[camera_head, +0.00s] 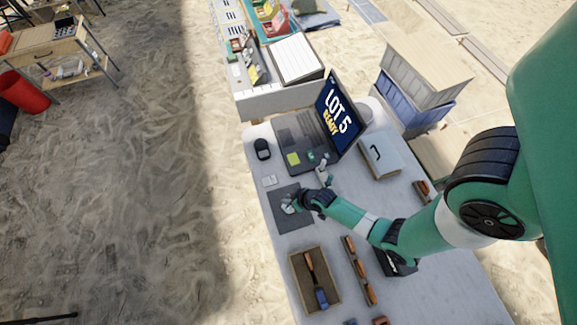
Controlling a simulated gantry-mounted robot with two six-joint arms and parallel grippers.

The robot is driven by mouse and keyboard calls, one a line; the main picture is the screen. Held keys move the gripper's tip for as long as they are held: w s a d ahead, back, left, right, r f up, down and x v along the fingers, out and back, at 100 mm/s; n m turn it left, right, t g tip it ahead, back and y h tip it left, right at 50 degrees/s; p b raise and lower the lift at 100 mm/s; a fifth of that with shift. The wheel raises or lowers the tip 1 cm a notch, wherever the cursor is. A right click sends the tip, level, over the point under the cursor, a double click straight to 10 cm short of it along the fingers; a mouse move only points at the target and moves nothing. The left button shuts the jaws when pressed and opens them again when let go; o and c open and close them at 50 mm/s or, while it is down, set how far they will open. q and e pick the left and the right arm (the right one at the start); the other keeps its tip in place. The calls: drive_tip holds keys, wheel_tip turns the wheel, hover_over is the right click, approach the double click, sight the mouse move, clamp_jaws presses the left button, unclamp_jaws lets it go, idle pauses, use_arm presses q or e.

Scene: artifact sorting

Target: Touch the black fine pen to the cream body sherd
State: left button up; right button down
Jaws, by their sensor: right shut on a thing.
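My right gripper (296,203) reaches in from the right and is low over a dark grey mat (290,222) on the table. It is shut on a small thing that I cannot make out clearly. A small pale patch shows at its fingertips, over the mat; I cannot tell whether it is the cream body sherd or part of the gripper. I cannot make out the black fine pen, and I cannot tell whether anything touches. My left gripper is not in view.
A laptop (296,132) reading LOT 5 READY stands behind the mat. A wooden tray (295,270) with a blue-ended brush lies in front, beside a rack (351,258) of brown pieces. A black mouse-like object (262,149) and a white box (380,158) are also on the table.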

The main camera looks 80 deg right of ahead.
drive_tip(key=shift+r+p, duration=2.8)
drive_tip(key=shift+r, duration=0.35)
drive_tip(key=shift+f, duration=0.1)
